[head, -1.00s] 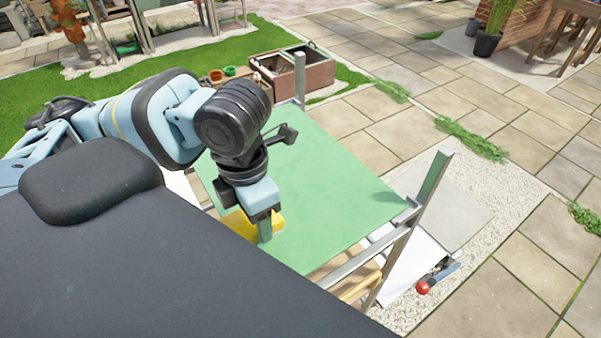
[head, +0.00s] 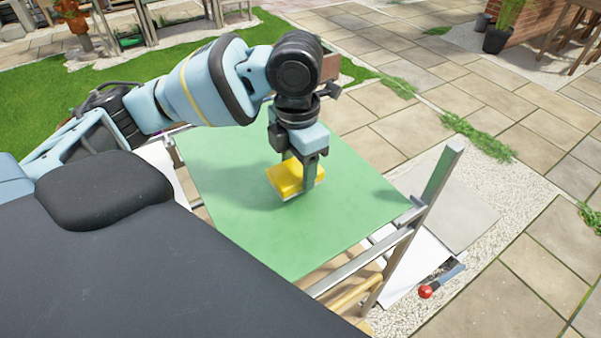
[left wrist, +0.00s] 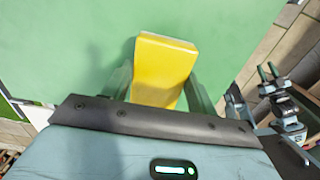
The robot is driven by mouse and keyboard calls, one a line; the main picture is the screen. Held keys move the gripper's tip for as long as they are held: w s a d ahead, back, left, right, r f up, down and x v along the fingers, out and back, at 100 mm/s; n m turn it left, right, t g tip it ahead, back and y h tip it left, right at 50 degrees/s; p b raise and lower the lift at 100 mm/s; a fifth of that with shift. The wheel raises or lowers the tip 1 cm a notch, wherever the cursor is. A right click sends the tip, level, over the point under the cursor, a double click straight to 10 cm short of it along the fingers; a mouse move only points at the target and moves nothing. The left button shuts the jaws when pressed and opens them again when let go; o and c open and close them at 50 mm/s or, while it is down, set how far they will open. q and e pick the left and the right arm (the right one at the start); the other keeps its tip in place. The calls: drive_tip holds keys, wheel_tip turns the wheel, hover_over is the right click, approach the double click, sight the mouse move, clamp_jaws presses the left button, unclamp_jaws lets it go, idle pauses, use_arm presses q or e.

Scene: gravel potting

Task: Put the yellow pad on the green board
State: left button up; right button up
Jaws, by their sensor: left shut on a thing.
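The yellow pad (head: 286,180) is a small block with a pale underside, held between the fingers of my left gripper (head: 300,172). In the head view it is over the middle of the green board (head: 240,235); I cannot tell whether it touches the board. In the left wrist view the yellow pad (left wrist: 163,65) stands out between the two fingers of my left gripper (left wrist: 160,90), with the green board (left wrist: 60,45) behind it. The fingers hide parts of the pad's sides. My right gripper does not show in the head view.
The board lies on a metal frame with an upright post (head: 440,185) at its right corner. A tool with a red knob (head: 426,292) lies low to the right. Bare green board surrounds the pad. Paving (head: 500,110) lies beyond.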

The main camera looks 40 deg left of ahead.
sight(300, 166)
use_arm(q)
drive_tip(key=shift+w, duration=0.5)
drive_tip(key=shift+s+f, duration=0.1)
drive_tip(key=shift+f, duration=1.65)
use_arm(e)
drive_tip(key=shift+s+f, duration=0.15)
use_arm(q)
drive_tip(key=shift+f, duration=0.25)
drive_tip(key=o, duration=0.9)
drive_tip(key=shift+o, duration=0.2)
drive_tip(key=shift+r, duration=0.15)
wheel_tip(300, 166, up, 11)
drive_tip(key=shift+p, duration=0.5)
drive_tip(key=shift+r, duration=0.6)
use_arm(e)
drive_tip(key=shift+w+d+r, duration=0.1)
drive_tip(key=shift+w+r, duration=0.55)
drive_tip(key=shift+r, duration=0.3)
